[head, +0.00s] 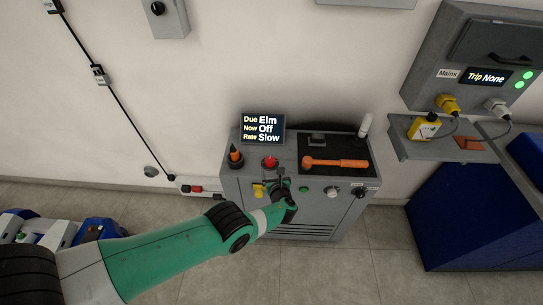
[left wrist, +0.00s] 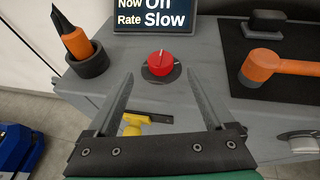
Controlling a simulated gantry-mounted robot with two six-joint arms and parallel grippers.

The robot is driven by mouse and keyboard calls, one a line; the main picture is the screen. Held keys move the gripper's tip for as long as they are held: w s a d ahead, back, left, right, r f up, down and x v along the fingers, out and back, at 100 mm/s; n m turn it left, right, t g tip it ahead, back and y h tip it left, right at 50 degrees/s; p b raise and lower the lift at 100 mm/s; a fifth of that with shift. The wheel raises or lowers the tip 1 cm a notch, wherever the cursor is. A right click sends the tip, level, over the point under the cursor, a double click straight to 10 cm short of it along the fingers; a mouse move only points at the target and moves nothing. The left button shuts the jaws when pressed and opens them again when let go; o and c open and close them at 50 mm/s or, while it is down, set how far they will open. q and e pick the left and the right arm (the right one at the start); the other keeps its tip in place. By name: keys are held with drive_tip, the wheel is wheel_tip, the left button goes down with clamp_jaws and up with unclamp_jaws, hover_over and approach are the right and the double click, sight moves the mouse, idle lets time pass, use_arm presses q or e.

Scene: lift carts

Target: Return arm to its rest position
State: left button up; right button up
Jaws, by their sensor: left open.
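My left arm comes in from the lower left in the head view. Its left gripper (head: 281,182) is at the front top edge of the grey cabinet (head: 232,183). In the left wrist view the left gripper (left wrist: 162,100) is open and empty, its two fingers apart. A red knob (left wrist: 160,64) on the cabinet top shows beyond and between the fingertips, with no visible contact. A yellow handle (left wrist: 133,124) on the cabinet front shows below it between the fingers. My right gripper is not in view.
A display (head: 263,128) reads Due Elm, Now Off, Rate Slow. An orange hammer (head: 335,162) lies on a black mat (head: 310,141). A shelf (head: 440,150) and blue block (head: 455,220) stand right. Floor in front is clear.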

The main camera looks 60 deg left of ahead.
use_arm(q)
drive_tip(key=shift+p+v, duration=0.55)
drive_tip(key=shift+v, duration=0.65)
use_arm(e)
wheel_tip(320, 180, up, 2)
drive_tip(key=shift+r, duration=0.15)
use_arm(q)
drive_tip(key=shift+w+d, duration=0.1)
